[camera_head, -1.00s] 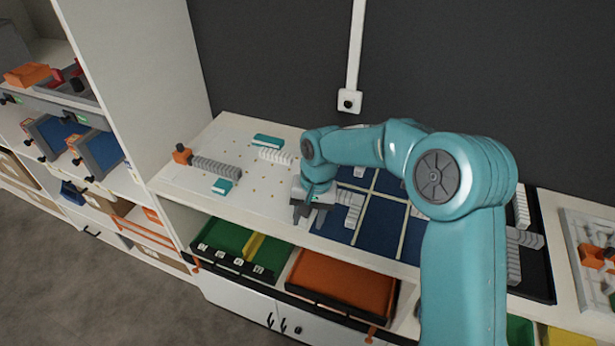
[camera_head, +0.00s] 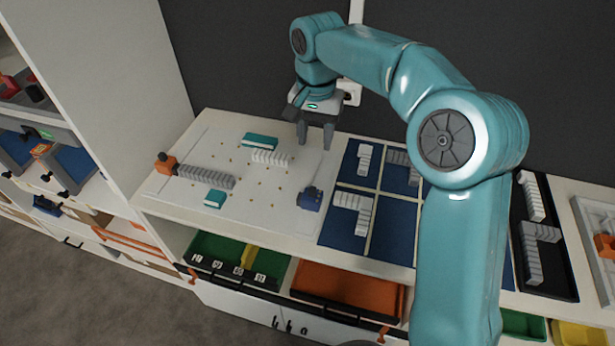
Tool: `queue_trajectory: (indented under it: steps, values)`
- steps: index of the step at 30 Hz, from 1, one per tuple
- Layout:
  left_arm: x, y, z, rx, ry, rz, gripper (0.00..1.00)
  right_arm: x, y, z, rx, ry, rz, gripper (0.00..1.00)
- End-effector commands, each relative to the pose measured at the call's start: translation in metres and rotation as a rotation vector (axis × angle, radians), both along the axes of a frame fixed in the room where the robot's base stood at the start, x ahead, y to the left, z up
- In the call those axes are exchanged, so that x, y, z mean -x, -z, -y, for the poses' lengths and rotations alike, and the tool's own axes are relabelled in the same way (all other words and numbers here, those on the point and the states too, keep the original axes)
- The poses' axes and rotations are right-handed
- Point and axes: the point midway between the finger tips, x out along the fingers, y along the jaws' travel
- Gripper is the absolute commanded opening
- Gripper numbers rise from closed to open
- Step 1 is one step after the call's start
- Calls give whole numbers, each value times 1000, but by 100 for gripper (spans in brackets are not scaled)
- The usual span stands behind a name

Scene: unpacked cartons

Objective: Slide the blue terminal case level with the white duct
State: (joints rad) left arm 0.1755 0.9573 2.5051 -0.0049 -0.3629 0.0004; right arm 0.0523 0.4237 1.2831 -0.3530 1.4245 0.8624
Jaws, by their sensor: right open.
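The blue terminal case (camera_head: 311,199) sits on the white perforated board (camera_head: 262,212), near its right edge. The white duct (camera_head: 269,157) is a ribbed strip lying farther back and to the left on the same board. The case lies nearer the board's front than the duct and apart from it. My right gripper (camera_head: 315,138) is open and empty, fingers pointing down, in the picture behind the case and to the right of the duct. My left gripper is not in view.
A teal block (camera_head: 259,140) lies behind the duct, another (camera_head: 215,199) nearer the front. A grey ribbed duct (camera_head: 207,176) with an orange piece (camera_head: 166,163) lies at left. A blue divided tray (camera_head: 388,229) with white and grey ducts adjoins the board's right side.

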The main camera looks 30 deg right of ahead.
Motion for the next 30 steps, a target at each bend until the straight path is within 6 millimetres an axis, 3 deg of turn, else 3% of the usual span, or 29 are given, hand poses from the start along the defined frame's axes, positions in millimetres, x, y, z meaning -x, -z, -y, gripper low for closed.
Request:
queue_trajectory:
  steps: [5, 21, 30]
  values:
    - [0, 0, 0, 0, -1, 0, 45, 6, 10, -1, 1, 0, -4, 45]
    - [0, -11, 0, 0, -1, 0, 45, 9, 129, 0, 0, -1, -6, 45]
    - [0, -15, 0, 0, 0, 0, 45, 5, 161, 0, 1, 0, -1, 45]
